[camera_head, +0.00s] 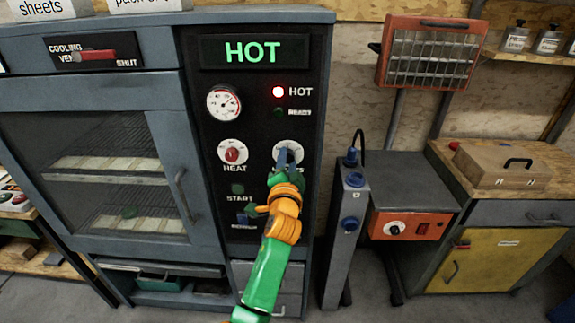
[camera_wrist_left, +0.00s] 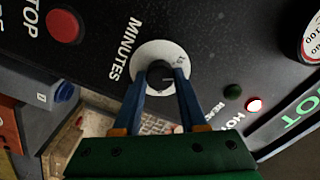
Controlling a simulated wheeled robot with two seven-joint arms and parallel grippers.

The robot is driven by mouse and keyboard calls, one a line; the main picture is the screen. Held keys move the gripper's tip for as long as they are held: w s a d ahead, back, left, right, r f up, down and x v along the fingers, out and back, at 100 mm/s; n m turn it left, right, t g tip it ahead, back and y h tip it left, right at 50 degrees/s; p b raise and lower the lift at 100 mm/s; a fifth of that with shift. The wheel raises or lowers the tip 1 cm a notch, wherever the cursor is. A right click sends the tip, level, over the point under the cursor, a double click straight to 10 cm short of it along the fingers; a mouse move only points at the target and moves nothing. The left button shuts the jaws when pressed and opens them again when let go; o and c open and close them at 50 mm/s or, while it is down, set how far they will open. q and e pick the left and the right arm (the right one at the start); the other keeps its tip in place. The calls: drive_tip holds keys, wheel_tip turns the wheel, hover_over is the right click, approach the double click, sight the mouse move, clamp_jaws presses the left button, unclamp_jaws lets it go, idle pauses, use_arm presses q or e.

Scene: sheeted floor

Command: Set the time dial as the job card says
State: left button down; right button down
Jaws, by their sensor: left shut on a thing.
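The time dial (camera_head: 288,149) is on the oven's black control panel, right of the red heat knob (camera_head: 232,155). In the left wrist view it is a white disc (camera_wrist_left: 180,52) with a dark knob (camera_wrist_left: 159,73) and the word MINUTES beside it. My left gripper (camera_head: 287,163) has its blue fingers on both sides of that knob, shut on it. The gripper hides most of the dial in the head view. The dial's setting cannot be read. The panel display (camera_head: 251,52) reads HOT. No job card that I can read is in view. My right gripper is not in view.
A gauge (camera_head: 223,102), a lit red HOT lamp (camera_head: 278,92) and a green START button (camera_head: 237,189) share the panel. A red STOP button (camera_wrist_left: 62,26) shows in the left wrist view. A grey post (camera_head: 347,220) stands close to the right of the oven.

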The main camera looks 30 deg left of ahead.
use_arm(q)
drive_tip(key=n+b, duration=0.1)
drive_tip(key=n, duration=0.4)
drive_tip(key=shift+r, duration=0.2)
drive_tip(key=shift+r+n, duration=0.1)
drive_tip(key=shift+n, duration=0.2)
drive_tip(key=c, duration=0.9)
unclamp_jaws()
drive_tip(key=o, duration=0.5)
drive_tip(key=shift+c, duration=0.2)
drive_tip(key=shift+f, duration=0.2)
